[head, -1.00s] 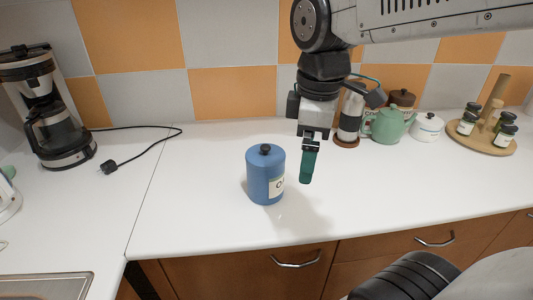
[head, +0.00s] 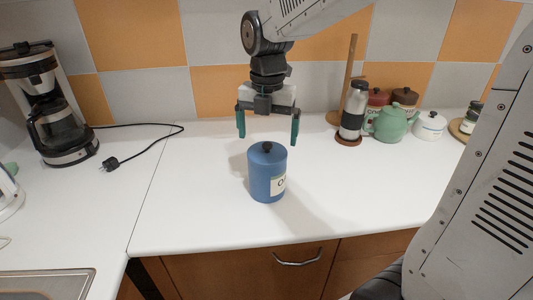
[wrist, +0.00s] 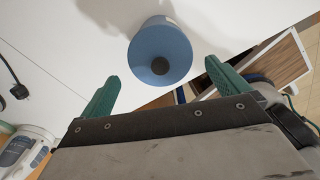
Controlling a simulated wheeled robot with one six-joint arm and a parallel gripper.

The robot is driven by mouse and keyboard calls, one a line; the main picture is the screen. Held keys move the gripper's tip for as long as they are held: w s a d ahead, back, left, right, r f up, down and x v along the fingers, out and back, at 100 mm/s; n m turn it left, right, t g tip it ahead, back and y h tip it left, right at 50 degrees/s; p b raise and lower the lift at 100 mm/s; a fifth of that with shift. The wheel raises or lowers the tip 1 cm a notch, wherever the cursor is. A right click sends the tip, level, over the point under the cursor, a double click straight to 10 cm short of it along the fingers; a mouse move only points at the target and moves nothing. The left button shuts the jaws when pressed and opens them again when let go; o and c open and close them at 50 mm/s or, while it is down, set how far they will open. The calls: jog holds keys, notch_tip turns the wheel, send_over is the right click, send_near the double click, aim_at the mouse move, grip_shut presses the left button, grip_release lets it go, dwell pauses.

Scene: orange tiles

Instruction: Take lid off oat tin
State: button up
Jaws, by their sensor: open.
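The blue oat tin (head: 266,180) stands upright on the white counter, with a pale label on its front right side. Its blue lid (head: 267,152) with a round black knob (head: 267,146) is on top. In the wrist view the lid (wrist: 160,35) and knob (wrist: 160,66) show from above. My gripper (head: 268,140) is open and empty, pointing down above and slightly behind the tin. Its two green fingers are spread wide to either side of the knob and do not touch the tin. The wrist view shows both fingers (wrist: 170,88).
A coffee maker (head: 50,110) with a cord and plug (head: 110,163) stands at the left. A flask (head: 352,110), a green teapot (head: 389,122) and a white pot (head: 430,125) stand at the back right. The counter around the tin is clear.

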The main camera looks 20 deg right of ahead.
aim_at(267, 144)
jog(key=shift+f, duration=1.9)
jog(key=c, duration=0.8)
jog(key=shift+o, duration=0.2)
jog(key=shift+r, duration=0.1)
